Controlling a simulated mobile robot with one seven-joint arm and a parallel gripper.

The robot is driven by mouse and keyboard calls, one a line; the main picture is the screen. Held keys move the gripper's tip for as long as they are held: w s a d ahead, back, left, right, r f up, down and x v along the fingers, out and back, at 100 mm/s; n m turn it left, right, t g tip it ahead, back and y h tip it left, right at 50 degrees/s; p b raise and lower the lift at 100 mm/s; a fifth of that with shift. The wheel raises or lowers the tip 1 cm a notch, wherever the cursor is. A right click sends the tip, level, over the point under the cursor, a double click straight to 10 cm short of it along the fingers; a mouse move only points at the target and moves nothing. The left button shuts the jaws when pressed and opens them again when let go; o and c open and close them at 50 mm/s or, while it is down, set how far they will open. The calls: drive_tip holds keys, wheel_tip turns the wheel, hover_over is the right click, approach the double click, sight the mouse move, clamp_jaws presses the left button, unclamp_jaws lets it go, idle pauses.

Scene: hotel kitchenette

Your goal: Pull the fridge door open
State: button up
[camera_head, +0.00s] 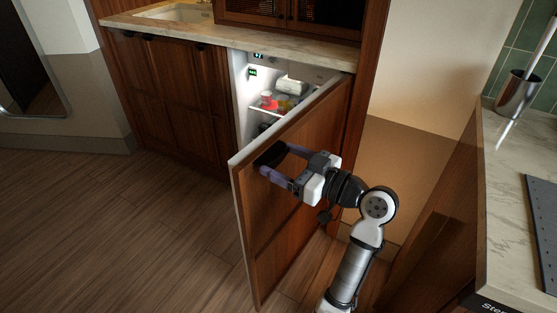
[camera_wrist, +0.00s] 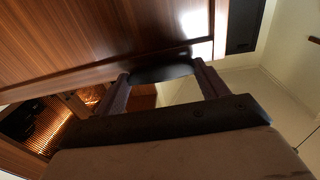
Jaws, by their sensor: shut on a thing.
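The fridge door (camera_head: 290,190) has a brown wood front and stands well open, swung out from the cabinet toward me. The lit white fridge interior (camera_head: 262,82) shows behind it, with several items on a shelf. My gripper (camera_head: 268,160) is at the upper outer part of the door front, shut on the dark door handle (camera_wrist: 160,73). The wrist view shows the handle between my two fingers, close to the wood panel (camera_wrist: 90,40). In the head view my fingers partly hide the handle.
A marble counter (camera_head: 230,35) with a sink runs above the fridge and cabinets. Another counter (camera_head: 510,200) with a metal cup (camera_head: 517,94) stands at the right, near my arm. The wood floor (camera_head: 110,220) left of the door is clear.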

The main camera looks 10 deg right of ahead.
idle(0.3)
drive_tip(key=o, duration=1.2)
drive_tip(key=shift+c, duration=0.2)
drive_tip(key=b+v, duration=0.1)
drive_tip(key=v, duration=1.1)
